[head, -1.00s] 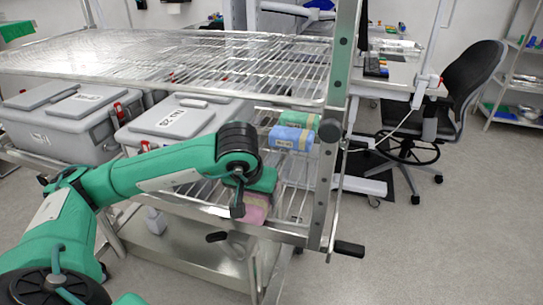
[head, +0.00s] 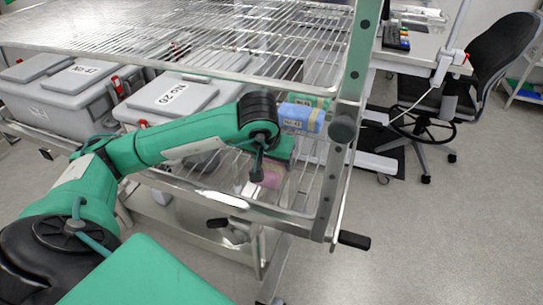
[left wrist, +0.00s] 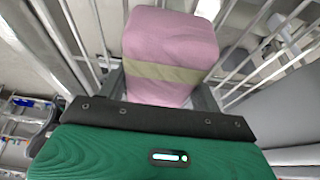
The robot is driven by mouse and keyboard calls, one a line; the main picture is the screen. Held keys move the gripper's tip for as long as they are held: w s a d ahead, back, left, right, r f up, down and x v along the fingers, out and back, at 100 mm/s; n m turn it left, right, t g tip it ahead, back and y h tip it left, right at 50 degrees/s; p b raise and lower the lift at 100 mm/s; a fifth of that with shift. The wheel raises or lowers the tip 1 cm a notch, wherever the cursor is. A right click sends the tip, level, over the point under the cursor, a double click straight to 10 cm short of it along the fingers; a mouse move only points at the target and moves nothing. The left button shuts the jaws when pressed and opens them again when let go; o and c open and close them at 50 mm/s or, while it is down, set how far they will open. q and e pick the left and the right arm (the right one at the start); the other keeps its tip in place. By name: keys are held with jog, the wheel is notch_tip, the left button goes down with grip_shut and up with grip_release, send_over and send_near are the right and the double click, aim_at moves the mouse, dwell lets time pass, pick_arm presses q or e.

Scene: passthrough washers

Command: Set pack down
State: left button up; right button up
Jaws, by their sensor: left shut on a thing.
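My left gripper (left wrist: 162,92) is shut on a pink pack (left wrist: 170,45) with an olive band, which fills the top middle of the left wrist view. In the head view the pink pack (head: 271,179) shows only partly below my left gripper (head: 274,166), over the front of the wire shelf (head: 230,190). Shelf wires show around the pack in the left wrist view. I cannot tell whether its underside touches the shelf. A blue pack (head: 300,117) with a label lies farther back on this shelf, with a green pack (head: 310,101) behind it. My right gripper is not in view.
Grey lidded bins (head: 180,98) stand left of the packs. An upper wire shelf (head: 200,36) hangs over them. A metal post (head: 340,135) closes the right front corner. A black chair (head: 500,55) and a desk stand beyond, at the right.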

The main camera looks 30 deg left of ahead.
pick_arm(q)
jog(key=shift+w+f, duration=0.2)
jog(key=shift+w, duration=0.05)
jog(key=o, duration=1.2)
jog(key=shift+c, duration=0.2)
jog(key=shift+s+r, duration=0.1)
jog(key=shift+r, duration=0.1)
